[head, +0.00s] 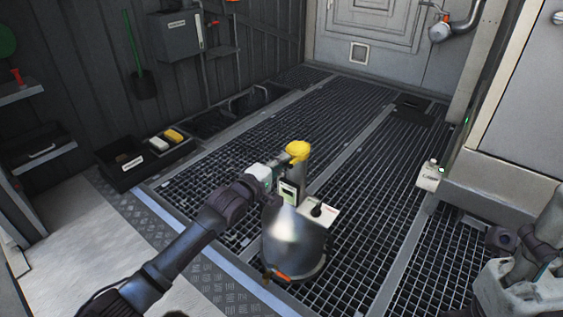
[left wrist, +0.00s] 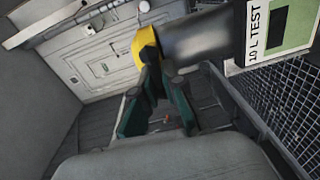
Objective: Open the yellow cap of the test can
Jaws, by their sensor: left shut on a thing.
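The test can (head: 290,245) is a silver metal can standing on the floor grating, with a narrow neck. Its yellow cap (head: 298,150) sits at the top of the neck. In the left wrist view the cap (left wrist: 145,40) is at the end of the dark neck (left wrist: 200,38), beside a label (left wrist: 272,28) reading "10 L TEST". My left gripper (head: 275,170) reaches in from the left. Its green fingers (left wrist: 150,65) close together at the cap's edge and are shut on it. The fingers partly cover the cap, and how far it is lifted cannot be told.
A white box (head: 319,211) with a black knob is beside the neck. A black tray (head: 145,160) with a white and a yellow item lies at the left. A small white device (head: 430,176) is by the right cabinet. The grating behind the can is mostly clear.

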